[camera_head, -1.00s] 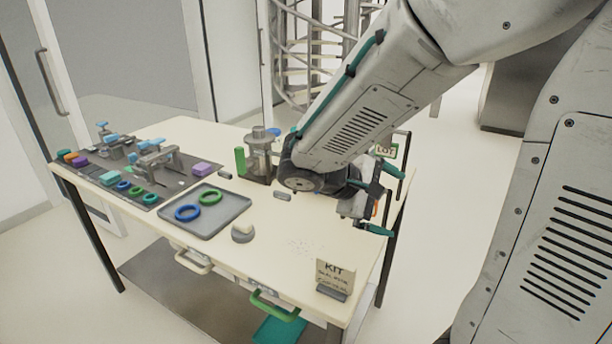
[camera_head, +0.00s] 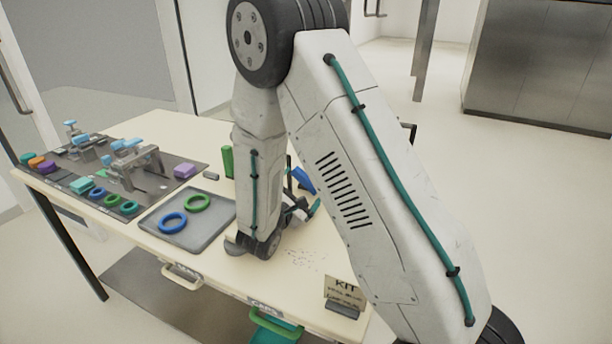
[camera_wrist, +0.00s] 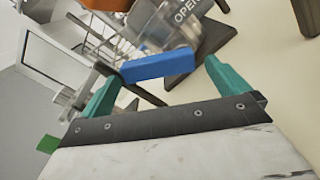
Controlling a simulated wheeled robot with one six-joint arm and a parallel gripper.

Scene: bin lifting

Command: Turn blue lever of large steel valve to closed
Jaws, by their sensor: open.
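The blue lever (camera_wrist: 158,67) lies crosswise just beyond the fingertips in the wrist view. The steel valve body (camera_wrist: 168,27) is behind it, with a plate marked OPEN beside it. In the head view, a blue piece that looks like the lever (camera_head: 303,180) shows right of my forearm; most of the valve is hidden by my arm. My gripper (camera_wrist: 162,76) is open, with one teal finger toward each end of the lever. I cannot tell whether either finger touches it. In the head view my gripper (camera_head: 304,208) is partly hidden, low over the table.
A grey tray (camera_head: 203,236) with a blue ring and a green ring lies left of my wrist. A dark mat with clamps and coloured blocks is farther left. A KIT card (camera_head: 345,293) stands at the front right. A green block (camera_head: 228,162) stands behind the tray.

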